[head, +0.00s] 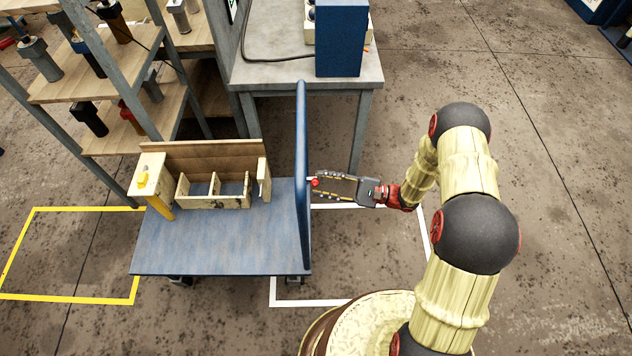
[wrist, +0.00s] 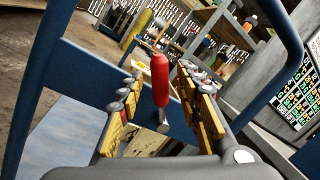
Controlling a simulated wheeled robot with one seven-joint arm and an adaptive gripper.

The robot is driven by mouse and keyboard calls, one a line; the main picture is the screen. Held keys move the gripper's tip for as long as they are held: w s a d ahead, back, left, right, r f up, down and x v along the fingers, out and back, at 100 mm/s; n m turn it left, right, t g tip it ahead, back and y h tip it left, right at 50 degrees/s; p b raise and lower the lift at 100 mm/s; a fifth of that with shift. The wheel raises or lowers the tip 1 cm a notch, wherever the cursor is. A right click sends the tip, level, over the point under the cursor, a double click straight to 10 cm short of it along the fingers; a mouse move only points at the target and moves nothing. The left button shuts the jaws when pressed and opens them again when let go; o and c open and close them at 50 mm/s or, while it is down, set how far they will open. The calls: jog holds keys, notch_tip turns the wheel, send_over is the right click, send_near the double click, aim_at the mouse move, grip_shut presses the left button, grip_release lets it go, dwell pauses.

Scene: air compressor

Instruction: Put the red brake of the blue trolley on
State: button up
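The blue trolley (head: 215,252) stands left of my arm, its tall blue push handle (head: 302,140) on the right end. The red brake (wrist: 160,80) is a red grip on a thin metal stem; in the wrist view it stands nearly upright between my fingers. In the head view only a small red tip (head: 315,182) shows beside the push handle. My gripper (head: 322,188) is to the right of the handle, pointing left. Its yellow-padded fingers are open on either side of the brake, with gaps visible on both sides in the wrist view.
A grey table (head: 300,72) with a blue box (head: 341,40) is behind, shelving (head: 95,85) at the left. Floor at the right is clear.

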jog(key=v, duration=0.9)
jog(key=shift+d, duration=0.2)
jog(key=shift+c, duration=0.2)
